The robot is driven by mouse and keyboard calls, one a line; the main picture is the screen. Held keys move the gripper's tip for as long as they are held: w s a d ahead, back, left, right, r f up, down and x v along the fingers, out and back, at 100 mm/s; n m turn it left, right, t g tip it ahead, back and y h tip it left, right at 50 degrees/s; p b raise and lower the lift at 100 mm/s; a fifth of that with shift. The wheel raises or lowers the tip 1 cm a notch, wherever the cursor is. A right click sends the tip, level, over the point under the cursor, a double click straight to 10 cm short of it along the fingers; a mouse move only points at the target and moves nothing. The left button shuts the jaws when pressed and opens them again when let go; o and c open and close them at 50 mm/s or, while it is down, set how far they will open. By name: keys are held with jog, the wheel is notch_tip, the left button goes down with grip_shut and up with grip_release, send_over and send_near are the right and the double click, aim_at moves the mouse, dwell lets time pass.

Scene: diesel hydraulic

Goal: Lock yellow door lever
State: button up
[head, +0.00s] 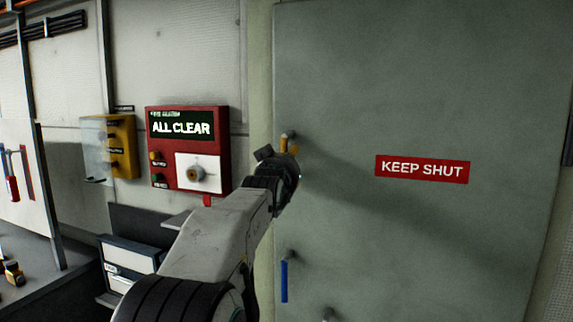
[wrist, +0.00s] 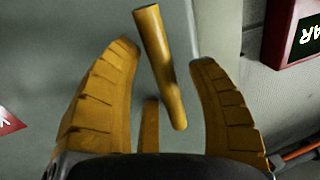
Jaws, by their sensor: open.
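The yellow door lever (wrist: 158,62) shows in the wrist view as a slanted bar between the two yellow fingers of my gripper (wrist: 166,54). The fingers are apart, with a gap on each side of the lever. In the head view, the yellow lever (head: 284,143) shows only in part at the left edge of the grey-green door (head: 430,90). My gripper (head: 282,160) is in front of it and hides much of it. A shorter yellow piece (wrist: 150,125) shows below the lever in the wrist view; I cannot tell what it is.
A blue lever (head: 284,281) hangs lower on the door. A red KEEP SHUT sign (head: 422,169) is on the door. A red ALL CLEAR box (head: 188,150) and a yellow box (head: 122,148) are on the wall left of it. A bench (head: 30,240) is at far left.

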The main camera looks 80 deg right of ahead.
grip_shut()
dwell(0.3)
